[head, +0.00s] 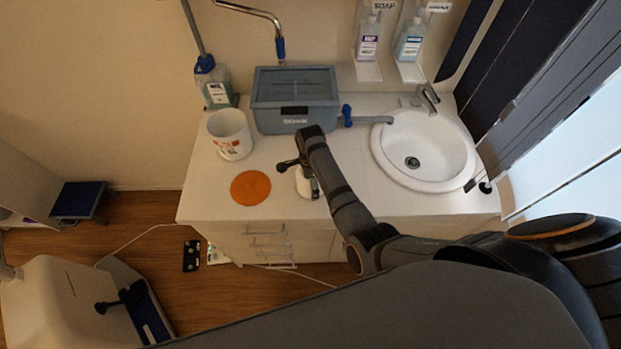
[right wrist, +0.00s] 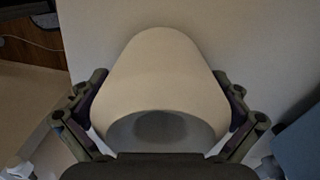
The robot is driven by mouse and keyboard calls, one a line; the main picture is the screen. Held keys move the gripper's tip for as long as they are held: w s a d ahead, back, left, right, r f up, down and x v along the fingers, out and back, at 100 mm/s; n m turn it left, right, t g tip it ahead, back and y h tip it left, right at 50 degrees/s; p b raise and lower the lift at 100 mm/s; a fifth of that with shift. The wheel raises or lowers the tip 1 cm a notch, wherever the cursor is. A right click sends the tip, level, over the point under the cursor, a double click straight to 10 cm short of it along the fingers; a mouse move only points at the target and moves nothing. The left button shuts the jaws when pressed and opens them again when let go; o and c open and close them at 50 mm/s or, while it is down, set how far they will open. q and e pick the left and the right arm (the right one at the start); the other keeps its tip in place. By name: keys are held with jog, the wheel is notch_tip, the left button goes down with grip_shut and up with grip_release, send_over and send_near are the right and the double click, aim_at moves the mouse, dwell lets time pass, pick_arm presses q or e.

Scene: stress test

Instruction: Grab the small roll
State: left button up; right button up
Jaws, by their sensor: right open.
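The small white roll (head: 306,187) is on the white counter, near its front edge, partly hidden under my right gripper (head: 300,170) in the head view. In the right wrist view the roll (right wrist: 158,72) fills the middle, with its hollow end facing the camera. The fingers of my right gripper (right wrist: 160,108) are open, one on each side of the roll. I cannot tell whether either finger touches it. My left gripper is not in view.
An orange disc (head: 250,188) lies left of the roll. Behind stand a white bucket (head: 229,135) and a blue-grey box (head: 295,88). A sink (head: 455,150) is to the right. Soap bottles (head: 368,38) hang on the wall. The counter between disc and bucket is clear.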

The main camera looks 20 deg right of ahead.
jog(key=shift+w+d+f, duration=0.1)
jog(key=c, duration=1.1)
jog(key=shift+c, duration=0.2)
